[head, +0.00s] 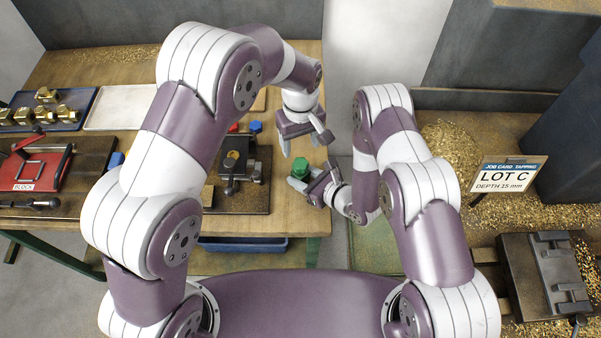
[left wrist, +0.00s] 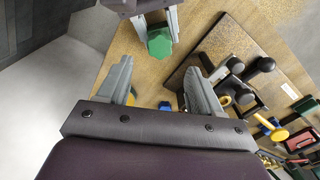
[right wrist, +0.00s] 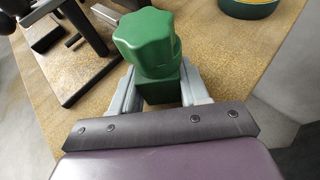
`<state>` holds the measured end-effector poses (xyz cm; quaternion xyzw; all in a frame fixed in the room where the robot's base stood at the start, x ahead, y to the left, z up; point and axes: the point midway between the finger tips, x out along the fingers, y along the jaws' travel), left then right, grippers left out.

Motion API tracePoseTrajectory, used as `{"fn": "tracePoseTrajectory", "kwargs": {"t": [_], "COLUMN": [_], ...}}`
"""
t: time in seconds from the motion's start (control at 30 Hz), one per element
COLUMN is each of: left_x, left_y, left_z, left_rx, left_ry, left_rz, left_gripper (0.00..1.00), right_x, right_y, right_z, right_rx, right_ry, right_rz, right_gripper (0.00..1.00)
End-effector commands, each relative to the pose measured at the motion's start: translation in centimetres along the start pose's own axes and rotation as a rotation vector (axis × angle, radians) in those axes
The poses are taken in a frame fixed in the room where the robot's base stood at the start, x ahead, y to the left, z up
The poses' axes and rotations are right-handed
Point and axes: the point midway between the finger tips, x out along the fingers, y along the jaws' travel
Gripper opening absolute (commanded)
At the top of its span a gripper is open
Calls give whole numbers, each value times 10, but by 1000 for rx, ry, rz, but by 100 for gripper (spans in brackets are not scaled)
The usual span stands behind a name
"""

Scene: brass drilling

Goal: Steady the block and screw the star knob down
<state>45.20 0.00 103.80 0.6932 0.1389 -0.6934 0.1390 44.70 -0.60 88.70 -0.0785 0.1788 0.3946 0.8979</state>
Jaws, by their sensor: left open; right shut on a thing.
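A green star knob (head: 300,166) sits near the wooden table's right edge. In the right wrist view the lobed star knob (right wrist: 146,36) stands upright on a green block (right wrist: 160,88); whether a gap lies between them is unclear. My right gripper (right wrist: 160,96) is shut on the green block, a finger on each side below the knob. It also shows in the head view (head: 306,188). My left gripper (head: 304,143) is open and empty, above and behind the knob. In the left wrist view the knob (left wrist: 159,42) lies just beyond its spread fingers (left wrist: 157,72).
A dark fixture with black handles (head: 236,165) stands left of the knob. A blue knob (head: 255,127) is behind it. A red plate (head: 38,170) and a tray of brass parts (head: 70,98) lie far left. The table's right edge (head: 326,215) is close to my right gripper.

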Motion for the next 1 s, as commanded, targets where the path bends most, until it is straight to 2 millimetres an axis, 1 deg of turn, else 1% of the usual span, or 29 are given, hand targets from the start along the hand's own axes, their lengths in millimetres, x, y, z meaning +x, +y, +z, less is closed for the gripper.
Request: {"fn": "tracePoseTrajectory", "kwargs": {"t": [0.17,0.27,0.5,0.63,0.8,1.0], "left_x": [6,19,59,73,80,80], "left_y": [0,-1,0,0,0,0], "left_z": [0,0,0,0,0,0], "left_rx": [2,2,3,3,3,3], "left_ry": [-1,-3,-2,0,0,0], "left_rz": [-1,-3,-2,-1,0,0], "left_gripper": [65,65,65,65,65,65], "right_x": [0,0,0,0,0,0], "right_y": [0,0,0,0,0,0], "right_z": [0,0,0,0,0,0], "right_rx": [0,0,0,0,0,0], "right_ry": [-1,-1,-1,-1,-1,-1], "right_rz": [0,0,0,0,0,0], "right_gripper": [0,0,0,0,0,0]}}
